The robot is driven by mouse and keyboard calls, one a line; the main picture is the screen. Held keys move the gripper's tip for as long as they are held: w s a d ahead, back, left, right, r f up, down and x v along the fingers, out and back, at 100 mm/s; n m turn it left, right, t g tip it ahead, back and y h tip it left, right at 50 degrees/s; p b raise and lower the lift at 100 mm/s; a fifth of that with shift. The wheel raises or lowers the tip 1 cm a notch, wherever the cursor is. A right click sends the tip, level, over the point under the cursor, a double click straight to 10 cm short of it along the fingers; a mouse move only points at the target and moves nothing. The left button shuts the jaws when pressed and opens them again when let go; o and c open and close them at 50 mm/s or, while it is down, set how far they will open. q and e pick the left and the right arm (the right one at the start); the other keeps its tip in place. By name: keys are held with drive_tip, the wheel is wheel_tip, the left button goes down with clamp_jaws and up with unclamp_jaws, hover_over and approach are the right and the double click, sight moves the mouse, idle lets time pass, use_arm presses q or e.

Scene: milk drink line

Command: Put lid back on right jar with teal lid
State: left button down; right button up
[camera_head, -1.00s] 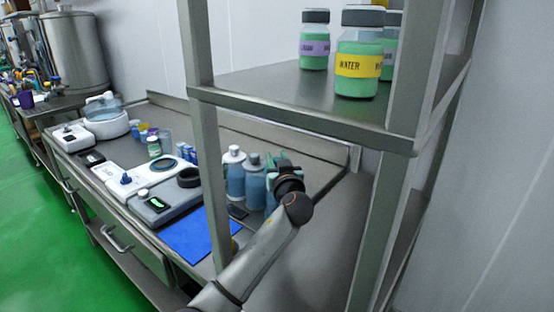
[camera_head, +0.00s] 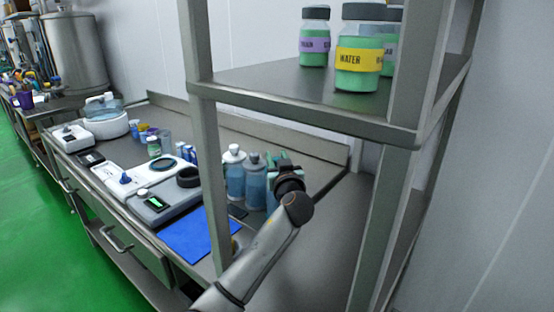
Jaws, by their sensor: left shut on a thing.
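My left gripper (camera_head: 283,168) is at the back right of the steel bench, at the tops of a row of bottles and jars. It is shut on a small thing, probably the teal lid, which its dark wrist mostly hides. Just below and left of it is a teal-blue jar (camera_head: 271,192), partly covered by the gripper. I cannot tell whether lid and jar touch. Left of that jar stand a blue bottle with a grey cap (camera_head: 255,184) and a blue bottle with a white cap (camera_head: 234,178). My right gripper is not in view.
A steel rack post (camera_head: 212,165) and shelf (camera_head: 300,100) stand in front. The shelf holds a yellow-labelled WATER jar (camera_head: 358,75) and a purple-labelled jar (camera_head: 314,48). A blue mat (camera_head: 198,238) and a scale (camera_head: 162,200) lie on the bench (camera_head: 235,135).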

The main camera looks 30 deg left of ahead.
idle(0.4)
use_arm(q)
unclamp_jaws()
idle(0.6)
drive_tip(key=shift+r+p, duration=2.05)
drive_tip(key=shift+r, duration=1.45)
clamp_jaws()
drive_tip(key=shift+f, duration=0.1)
